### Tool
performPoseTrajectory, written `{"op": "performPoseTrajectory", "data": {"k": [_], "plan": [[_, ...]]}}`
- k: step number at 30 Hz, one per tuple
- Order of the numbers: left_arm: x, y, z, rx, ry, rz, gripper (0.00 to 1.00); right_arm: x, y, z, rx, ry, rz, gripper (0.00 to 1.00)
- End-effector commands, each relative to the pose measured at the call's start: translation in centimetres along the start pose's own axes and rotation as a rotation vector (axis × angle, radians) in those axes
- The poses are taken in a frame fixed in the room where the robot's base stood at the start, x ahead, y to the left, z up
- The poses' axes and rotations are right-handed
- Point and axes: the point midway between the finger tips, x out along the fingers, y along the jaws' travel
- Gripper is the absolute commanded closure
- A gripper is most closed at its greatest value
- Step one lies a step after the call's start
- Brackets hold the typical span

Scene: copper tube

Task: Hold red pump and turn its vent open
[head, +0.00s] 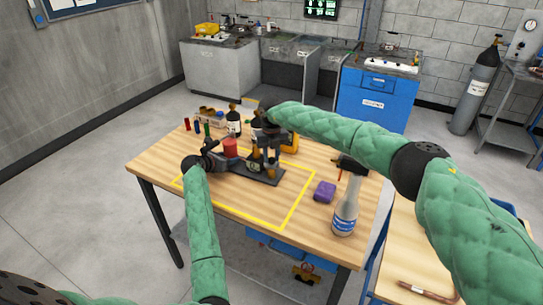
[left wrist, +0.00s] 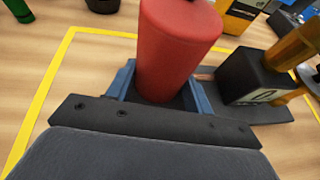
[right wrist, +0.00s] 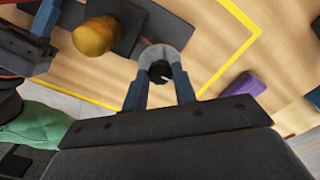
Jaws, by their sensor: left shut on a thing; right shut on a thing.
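The red pump (head: 230,147) has an upright red cylinder beside a dark block with brass fittings. Its red cylinder (left wrist: 172,50) stands between the blue fingers in the left wrist view. My left gripper (head: 218,156) is shut on this cylinder from the near left side. My right gripper (head: 268,150) reaches down over the dark block end. In the right wrist view its fingers (right wrist: 160,80) close around a small dark round vent knob (right wrist: 158,72), with a grey rounded part around it. A brass fitting (right wrist: 95,36) shows beside it. My right arm partly hides the block in the head view.
A yellow outline (head: 292,212) is marked on the wooden table (head: 255,222). Dark bottles (head: 233,122) and small coloured items stand behind the pump. The table's front is clear.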

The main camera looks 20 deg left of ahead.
Motion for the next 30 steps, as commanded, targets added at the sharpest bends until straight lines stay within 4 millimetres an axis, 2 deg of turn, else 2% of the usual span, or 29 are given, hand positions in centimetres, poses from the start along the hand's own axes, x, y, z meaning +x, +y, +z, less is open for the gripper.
{"op": "performPoseTrajectory", "data": {"k": [5,6,9,20,26,30], "plan": [[0.0,0.0,0.0,0.000,0.001,0.000,1.00,-0.1,0.0,0.0,0.000,-0.001,0.000,0.95],[0.0,0.0,0.0,0.000,0.001,0.000,1.00,-0.1,0.0,0.0,0.000,-0.001,0.000,0.71],[0.0,0.0,0.0,0.000,0.001,0.000,1.00,-0.1,0.0,0.0,0.001,-0.001,0.000,0.51],[0.0,0.0,0.0,0.000,0.000,0.000,1.00,-0.4,0.0,0.0,0.001,-0.001,0.000,0.51],[0.0,0.0,0.0,0.000,0.000,-0.001,1.00,-2.9,0.0,0.1,0.001,-0.002,0.000,0.51],[0.0,0.0,0.0,0.000,0.000,-0.001,1.00,-5.6,-0.1,0.1,0.001,-0.002,-0.002,0.51]]}}
